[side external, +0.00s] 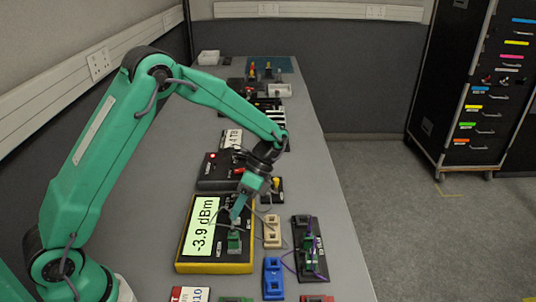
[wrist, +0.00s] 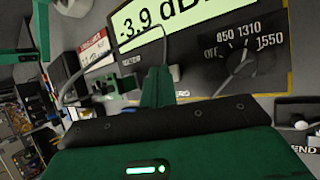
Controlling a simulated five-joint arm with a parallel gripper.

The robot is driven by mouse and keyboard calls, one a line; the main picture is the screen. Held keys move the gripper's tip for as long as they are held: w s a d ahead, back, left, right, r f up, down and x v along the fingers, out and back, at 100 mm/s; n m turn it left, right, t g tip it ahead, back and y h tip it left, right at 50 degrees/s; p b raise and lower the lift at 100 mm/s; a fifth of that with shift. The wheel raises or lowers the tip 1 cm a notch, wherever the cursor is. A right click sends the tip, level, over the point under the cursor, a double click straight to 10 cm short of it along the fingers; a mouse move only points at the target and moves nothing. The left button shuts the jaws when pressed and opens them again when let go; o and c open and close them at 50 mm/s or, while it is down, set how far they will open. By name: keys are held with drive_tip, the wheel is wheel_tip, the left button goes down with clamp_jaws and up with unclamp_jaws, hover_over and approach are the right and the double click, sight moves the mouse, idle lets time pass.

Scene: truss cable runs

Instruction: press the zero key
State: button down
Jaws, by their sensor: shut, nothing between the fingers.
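A yellow-edged power meter (side external: 188,262) lies on the bench, its display (side external: 203,226) reading -3.9 dBm. In the wrist view the display (wrist: 150,22) is cut off by the top edge. A black rotary dial (wrist: 243,60) marked OFF, 850, 1310 and 1550 sits beside it. My gripper (side external: 236,213) is shut and empty, pointing down over the meter's right-hand part beside the display. In the wrist view its fingers (wrist: 157,72) stand in front of the meter face. Whether the tips touch the meter is unclear.
A green connector piece (side external: 234,240) with a grey cable is at the meter's lower right. Beige (side external: 272,232) and blue (side external: 273,278) blocks and a black board with purple cable (side external: 310,250) stand to the right. A black box (side external: 217,172) is behind the meter.

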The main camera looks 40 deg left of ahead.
sight(238, 218)
drive_tip(key=shift+f, duration=0.45)
idle(0.6)
drive_tip(key=shift+r, duration=0.1)
idle(0.3)
drive_tip(key=shift+r, duration=0.8)
drive_tip(key=shift+r, duration=0.15)
drive_tip(key=shift+r, duration=2.4)
